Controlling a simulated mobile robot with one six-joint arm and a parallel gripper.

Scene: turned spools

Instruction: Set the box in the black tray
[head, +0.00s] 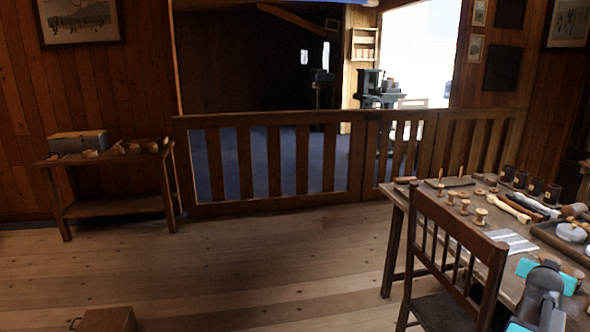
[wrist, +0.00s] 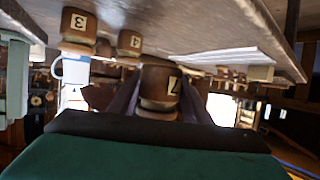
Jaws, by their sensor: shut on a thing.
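My gripper (wrist: 161,92) is shut on a dark brown rounded piece with a cream label marked 7 (wrist: 158,78), seen between the two dark fingers in the wrist view. In the head view only part of my arm shows at the lower right; the fingertips and held piece cannot be made out there. A dark flat tray-like thing (head: 449,183) lies at the far end of the right worktable. I cannot tell surely whether it is the black tray.
The worktable (head: 400,203) holds spools, dark labelled cups (head: 535,186), papers (head: 512,241) and a dark tray with a grey round thing (head: 572,232). A chair (head: 445,232) stands before it. A wooden box (head: 107,319) is on the floor. The middle floor is clear.

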